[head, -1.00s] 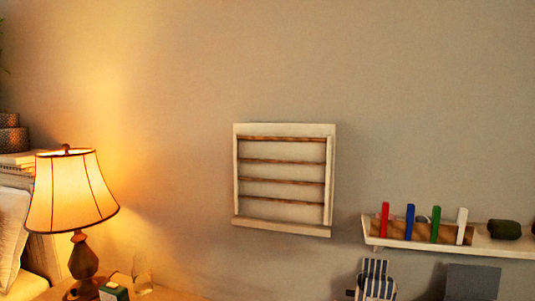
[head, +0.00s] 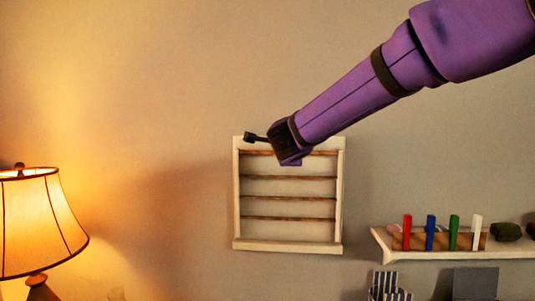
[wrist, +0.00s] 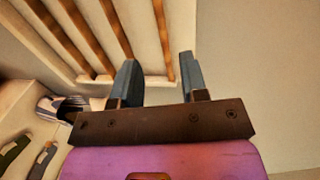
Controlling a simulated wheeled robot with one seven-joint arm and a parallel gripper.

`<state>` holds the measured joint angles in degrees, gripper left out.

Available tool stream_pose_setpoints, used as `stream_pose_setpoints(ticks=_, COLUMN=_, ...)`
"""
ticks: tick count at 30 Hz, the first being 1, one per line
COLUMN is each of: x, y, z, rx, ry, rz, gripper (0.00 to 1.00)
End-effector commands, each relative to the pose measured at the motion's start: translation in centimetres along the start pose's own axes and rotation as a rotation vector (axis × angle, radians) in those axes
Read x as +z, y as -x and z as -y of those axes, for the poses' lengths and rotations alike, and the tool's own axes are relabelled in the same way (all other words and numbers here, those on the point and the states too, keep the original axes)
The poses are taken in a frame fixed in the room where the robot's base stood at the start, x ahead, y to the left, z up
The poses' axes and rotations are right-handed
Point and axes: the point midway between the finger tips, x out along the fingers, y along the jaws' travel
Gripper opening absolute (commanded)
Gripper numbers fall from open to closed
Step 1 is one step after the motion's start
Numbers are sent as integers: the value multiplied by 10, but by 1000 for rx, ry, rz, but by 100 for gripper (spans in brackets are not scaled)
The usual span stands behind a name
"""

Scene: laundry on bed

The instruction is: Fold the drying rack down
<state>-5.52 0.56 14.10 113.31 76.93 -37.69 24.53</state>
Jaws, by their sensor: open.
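The drying rack (head: 240,200) is a cream wooden frame with several brown rods. It is upright and flat against the wall in the head view. My purple arm reaches in from the upper right, and its end covers the rack's upper middle. In the wrist view my gripper (wrist: 160,80) is open and empty, with its two grey fingers apart. The rack's rods and frame (wrist: 100,40) show beyond the fingers, at the upper left.
A cream shelf (head: 450,256) with red, blue, green and white pegs and a dark object (head: 507,232) is on the wall to the right. A lit lamp (head: 38,225) stands at the lower left. The wall between lamp and rack is clear.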

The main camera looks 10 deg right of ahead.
Motion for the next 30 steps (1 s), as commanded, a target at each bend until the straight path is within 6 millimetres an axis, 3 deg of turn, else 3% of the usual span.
stream_pose_setpoints(ticks=5, x=-1, y=-16, z=-1, rx=3, ry=-6, rz=-8, gripper=40)
stream_pose_setpoints(ticks=18, x=-1, y=-88, z=-1, rx=2, ry=-3, rz=-5, gripper=40)
stream_pose_setpoints(ticks=24, x=-1, y=-104, z=0, rx=2, ry=-4, rz=-5, gripper=40)
stream_pose_setpoints(ticks=30, x=-1, y=-108, z=0, rx=1, ry=-3, rz=-4, gripper=40)
